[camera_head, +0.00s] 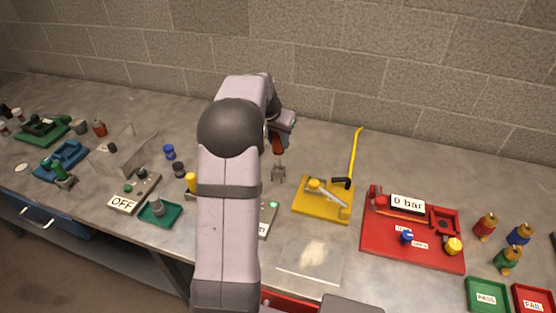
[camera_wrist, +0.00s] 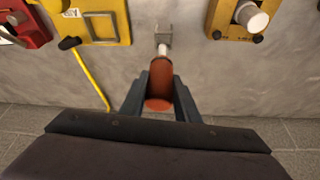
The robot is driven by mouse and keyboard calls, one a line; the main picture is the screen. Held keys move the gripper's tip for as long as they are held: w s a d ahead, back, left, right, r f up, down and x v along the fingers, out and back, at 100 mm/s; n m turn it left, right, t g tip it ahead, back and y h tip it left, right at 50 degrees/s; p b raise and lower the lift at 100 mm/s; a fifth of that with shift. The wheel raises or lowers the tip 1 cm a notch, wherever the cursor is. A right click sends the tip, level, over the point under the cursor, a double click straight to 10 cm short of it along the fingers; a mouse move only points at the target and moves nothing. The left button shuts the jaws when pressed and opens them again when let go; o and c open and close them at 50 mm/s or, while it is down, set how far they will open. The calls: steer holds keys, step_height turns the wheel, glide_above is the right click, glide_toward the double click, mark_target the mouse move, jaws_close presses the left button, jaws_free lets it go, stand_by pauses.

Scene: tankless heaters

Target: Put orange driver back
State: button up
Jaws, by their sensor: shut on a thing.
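The orange driver (camera_wrist: 159,84) is between the two fingers of my gripper (camera_wrist: 160,98) in the wrist view. My gripper is shut on its orange handle. The driver's pale shaft points away from the gripper towards a small grey metal holder (camera_wrist: 163,37) on the bench. In the head view the orange handle (camera_head: 278,145) shows just right of my arm, above the grey holder (camera_head: 278,172). I cannot tell whether the shaft tip is inside the holder or just above it.
A yellow stand (camera_head: 322,208) with a tall yellow lever is right of the holder. A red test station (camera_head: 415,247) reading 0 bar is farther right, near several brass-topped coloured parts. My arm hides part of the bench. Bare bench lies behind the holder, before the block wall.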

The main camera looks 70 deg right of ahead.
mark_target(278, 164)
steer(key=shift+f+p, duration=0.9)
steer(key=shift+f, duration=2.45)
steer(key=shift+f, duration=0.2)
steer(key=o, duration=1)
steer(key=shift+o, duration=0.2)
steer(key=b+v, duration=0.3)
steer(key=v, duration=0.9)
steer(key=shift+r, duration=0.25)
steer(key=shift+w, duration=0.1)
